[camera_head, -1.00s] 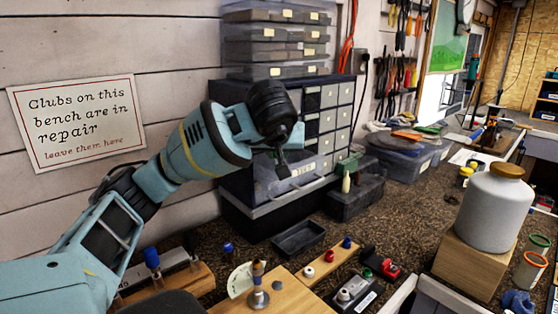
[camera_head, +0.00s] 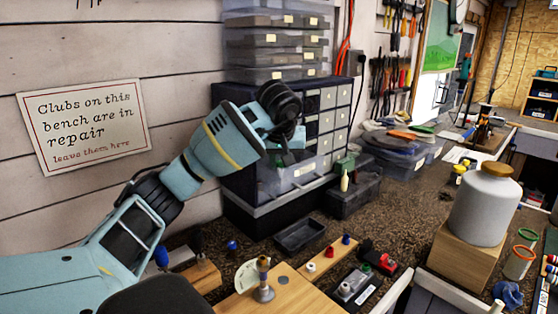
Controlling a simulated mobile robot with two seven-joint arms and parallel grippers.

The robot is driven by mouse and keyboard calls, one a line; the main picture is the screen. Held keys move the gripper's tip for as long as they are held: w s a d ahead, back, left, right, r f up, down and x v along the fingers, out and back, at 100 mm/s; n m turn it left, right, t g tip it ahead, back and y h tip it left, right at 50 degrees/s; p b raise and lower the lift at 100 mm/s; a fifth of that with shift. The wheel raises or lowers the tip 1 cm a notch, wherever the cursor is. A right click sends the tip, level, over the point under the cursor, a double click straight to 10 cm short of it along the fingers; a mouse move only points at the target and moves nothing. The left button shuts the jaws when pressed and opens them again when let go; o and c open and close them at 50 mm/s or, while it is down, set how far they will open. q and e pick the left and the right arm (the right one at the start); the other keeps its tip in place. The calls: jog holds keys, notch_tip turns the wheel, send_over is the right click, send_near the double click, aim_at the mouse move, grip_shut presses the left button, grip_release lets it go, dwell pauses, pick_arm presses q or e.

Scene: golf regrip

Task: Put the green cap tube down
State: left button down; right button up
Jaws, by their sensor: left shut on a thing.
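My left gripper (camera_head: 287,157) is seen from behind, in front of the dark drawer cabinet and above the bench. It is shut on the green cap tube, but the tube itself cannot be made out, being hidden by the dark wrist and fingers. A small green cap (camera_head: 366,268) shows on the bench beside a red item; I cannot tell what it belongs to. My right gripper is not in view.
A wooden strip with small coloured caps (camera_head: 328,255) and a wooden board (camera_head: 300,290) lie at the front. An empty black tray (camera_head: 300,236) sits behind. A white jug (camera_head: 484,210) stands on a wooden block at right. Bare bench lies between (camera_head: 400,215).

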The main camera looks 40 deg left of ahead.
pick_arm(q)
jog(key=shift+f, duration=0.2)
jog(key=c, duration=1.3)
grip_release()
jog(key=shift+o, duration=0.2)
jog(key=shift+r, duration=0.15)
jog(key=shift+d+r, duration=0.1)
jog(key=shift+r, duration=0.15)
jog(key=v, duration=1.1)
jog(key=shift+r, duration=0.25)
jog(key=shift+s, duration=0.15)
